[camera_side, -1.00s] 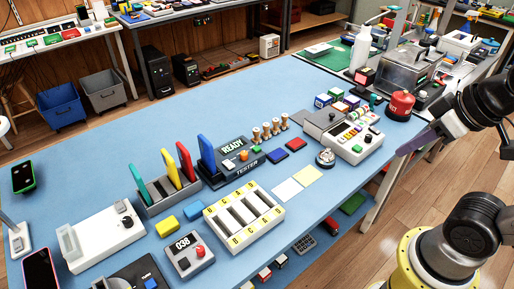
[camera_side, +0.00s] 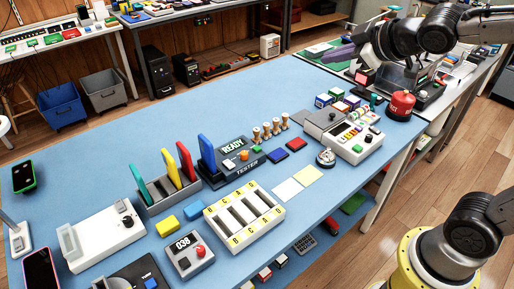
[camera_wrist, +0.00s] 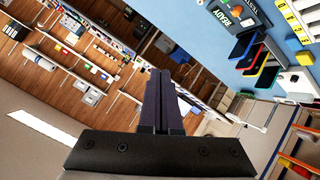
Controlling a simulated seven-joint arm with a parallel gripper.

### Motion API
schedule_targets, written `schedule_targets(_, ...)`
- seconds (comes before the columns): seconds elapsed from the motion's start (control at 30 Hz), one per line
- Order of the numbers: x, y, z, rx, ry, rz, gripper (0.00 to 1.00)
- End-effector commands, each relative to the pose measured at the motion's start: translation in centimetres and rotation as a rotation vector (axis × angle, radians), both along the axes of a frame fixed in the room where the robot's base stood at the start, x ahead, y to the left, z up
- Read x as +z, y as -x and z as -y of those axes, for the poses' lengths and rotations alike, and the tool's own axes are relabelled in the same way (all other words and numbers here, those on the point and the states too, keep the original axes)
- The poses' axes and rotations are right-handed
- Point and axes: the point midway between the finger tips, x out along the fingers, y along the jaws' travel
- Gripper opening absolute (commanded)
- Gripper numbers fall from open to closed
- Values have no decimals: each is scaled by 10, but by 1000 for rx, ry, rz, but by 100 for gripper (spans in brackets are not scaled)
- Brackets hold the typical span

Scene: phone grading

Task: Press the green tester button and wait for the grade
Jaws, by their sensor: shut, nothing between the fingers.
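The black tester (camera_side: 248,168) stands near the middle of the blue table, and its screen (camera_side: 233,145) reads READY. A blue phone (camera_side: 206,154) stands upright at its left end. My gripper (camera_side: 338,55) is high at the upper right of the side view, well away from the tester. Its purple fingers are shut and empty, pointing left. In the wrist view the shut fingers (camera_wrist: 160,100) show at the middle, and the READY screen (camera_wrist: 221,17) shows at the top right.
A rack (camera_side: 155,200) with green, yellow and red phones stands left of the tester. Wooden pegs (camera_side: 267,130) stand behind it at the right. A white tray (camera_side: 211,218) with lettered slots lies in front.

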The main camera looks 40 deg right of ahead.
Motion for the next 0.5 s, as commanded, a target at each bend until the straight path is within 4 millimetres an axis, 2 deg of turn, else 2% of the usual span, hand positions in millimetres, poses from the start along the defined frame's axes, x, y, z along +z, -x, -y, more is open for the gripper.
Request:
schedule_targets(0.03, -6, -20, -4, 36, 28, 0, 0)
schedule_targets(0.1, -12, -44, -11, 88, 65, 10, 0)
schedule_targets(0.27, -41, -93, -28, 204, 127, 8, 0)
schedule_targets(0.4, -79, -128, -44, 299, 162, -18, 0)
schedule_targets(0.5, -113, -147, -53, 353, 174, -54, 0)
